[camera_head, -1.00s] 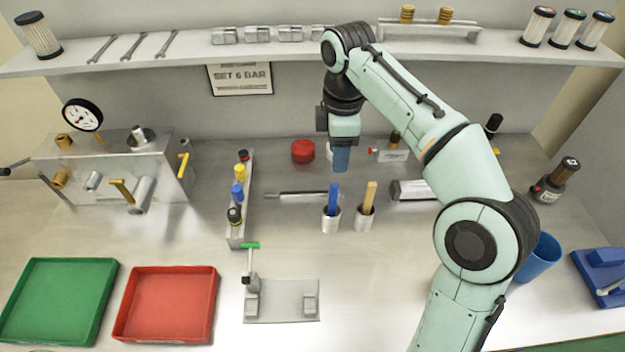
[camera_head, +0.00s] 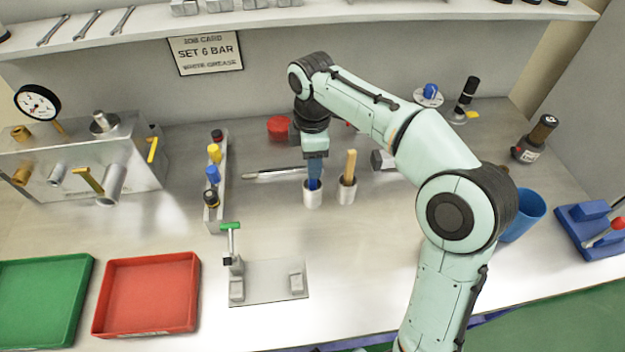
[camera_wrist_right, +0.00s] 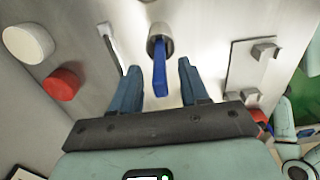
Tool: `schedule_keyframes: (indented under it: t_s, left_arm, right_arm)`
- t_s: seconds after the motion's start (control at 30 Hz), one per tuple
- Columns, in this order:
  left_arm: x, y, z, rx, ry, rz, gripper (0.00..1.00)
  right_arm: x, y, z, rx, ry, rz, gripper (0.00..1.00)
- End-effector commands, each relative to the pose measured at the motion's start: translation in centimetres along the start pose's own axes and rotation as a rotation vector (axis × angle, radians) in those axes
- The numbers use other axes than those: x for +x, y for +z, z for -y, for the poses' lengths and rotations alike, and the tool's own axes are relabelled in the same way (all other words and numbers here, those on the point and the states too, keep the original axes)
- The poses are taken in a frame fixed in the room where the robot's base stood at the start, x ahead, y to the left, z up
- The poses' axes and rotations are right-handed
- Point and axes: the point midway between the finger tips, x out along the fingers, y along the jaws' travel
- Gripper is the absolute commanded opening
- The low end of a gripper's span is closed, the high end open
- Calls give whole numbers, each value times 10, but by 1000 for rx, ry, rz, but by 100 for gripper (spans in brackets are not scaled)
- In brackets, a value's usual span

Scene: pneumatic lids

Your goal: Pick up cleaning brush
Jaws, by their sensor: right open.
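A brush with a blue handle (camera_head: 314,184) stands in a small metal cup (camera_head: 313,197) in the middle of the bench. A brush with a wooden handle (camera_head: 350,165) stands in a similar cup (camera_head: 347,191) just to its right. The frames do not show which is the cleaning brush. My right gripper (camera_head: 315,172) points down over the blue handle. In the right wrist view the blue handle (camera_wrist_right: 160,75) lies between the two open, blue-grey fingers, with gaps on both sides. The bristles are hidden. My left gripper is not in view.
A red round lid (camera_head: 279,128) and a thin bar (camera_head: 273,174) lie behind and left of the cups. A rack of coloured caps (camera_head: 212,190) stands further left. A grey plate with clips (camera_head: 267,283) lies in front. A blue cup (camera_head: 523,215) stands right.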

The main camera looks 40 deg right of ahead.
Motion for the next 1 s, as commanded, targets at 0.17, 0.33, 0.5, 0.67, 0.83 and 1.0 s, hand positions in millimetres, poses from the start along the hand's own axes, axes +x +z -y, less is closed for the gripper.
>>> schedule_keyframes:
  t_s: [0.17,0.33,0.5,0.67,0.83,1.0]
  left_arm:
    - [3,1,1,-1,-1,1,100]
    - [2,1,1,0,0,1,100]
    - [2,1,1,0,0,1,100]
    - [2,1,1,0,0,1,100]
    - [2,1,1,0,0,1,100]
    - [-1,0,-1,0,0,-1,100]
  right_arm:
    - [10,0,0,1,0,-1,45]
    - [10,0,0,0,1,-1,45]
    - [10,0,0,0,0,-1,0]
    - [10,0,0,0,0,-1,0]
    - [10,0,0,0,0,-1,0]
    - [-2,0,0,0,2,-1,0]
